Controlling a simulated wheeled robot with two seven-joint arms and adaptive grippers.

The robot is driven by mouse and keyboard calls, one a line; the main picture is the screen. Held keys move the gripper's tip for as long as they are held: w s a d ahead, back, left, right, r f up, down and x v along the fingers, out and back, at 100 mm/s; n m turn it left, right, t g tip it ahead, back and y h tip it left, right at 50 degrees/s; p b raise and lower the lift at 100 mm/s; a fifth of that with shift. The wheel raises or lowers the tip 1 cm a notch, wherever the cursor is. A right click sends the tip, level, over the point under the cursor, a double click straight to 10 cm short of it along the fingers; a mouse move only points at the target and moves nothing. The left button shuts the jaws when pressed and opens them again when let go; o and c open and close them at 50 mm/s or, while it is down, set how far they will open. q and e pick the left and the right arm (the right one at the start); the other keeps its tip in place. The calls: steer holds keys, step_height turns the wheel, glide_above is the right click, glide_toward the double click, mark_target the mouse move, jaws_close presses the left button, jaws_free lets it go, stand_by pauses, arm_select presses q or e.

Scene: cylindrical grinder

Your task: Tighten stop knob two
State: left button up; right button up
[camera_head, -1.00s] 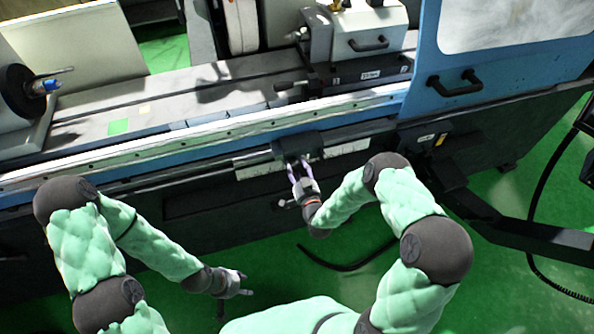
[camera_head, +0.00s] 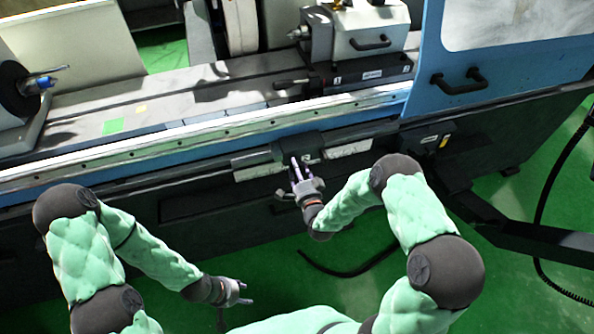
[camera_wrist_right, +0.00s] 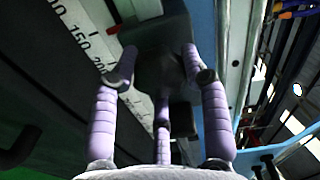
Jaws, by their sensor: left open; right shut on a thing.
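My right gripper (camera_head: 299,162) reaches up to a dark stop block (camera_head: 312,143) on the front rail of the grinder. In the right wrist view its purple fingers (camera_wrist_right: 160,72) stand around a dark knob (camera_wrist_right: 158,68) under the block (camera_wrist_right: 158,32) and are shut on it. The knob is in shadow and its outline is hard to make out. In the head view the gripper hides the knob. I cannot tell how tight the knob is. My left gripper (camera_head: 246,293) is open and empty, low over the green floor, away from the machine.
A white scale strip (camera_head: 347,149) runs along the rail beside the block; it also shows in the right wrist view (camera_wrist_right: 80,30). A blue door (camera_head: 500,70) with a black handle (camera_head: 458,82) stands at the right. A dark arm (camera_head: 520,233) juts out at lower right.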

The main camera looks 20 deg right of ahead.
steer(key=shift+w+d+r+m, duration=0.25)
steer(key=shift+d+r+m, duration=0.15)
steer(key=shift+m, duration=0.2)
steer(key=o, duration=1.2)
steer(key=shift+f, duration=0.1)
steer(key=shift+c, duration=0.2)
steer(key=shift+s+f, duration=0.1)
steer(key=shift+a+f, duration=0.1)
steer(key=shift+a, duration=0.05)
steer(key=shift+s, duration=0.15)
steer(key=s, duration=1.1)
steer(key=shift+s+d, duration=0.2)
steer(key=shift+s, duration=0.2)
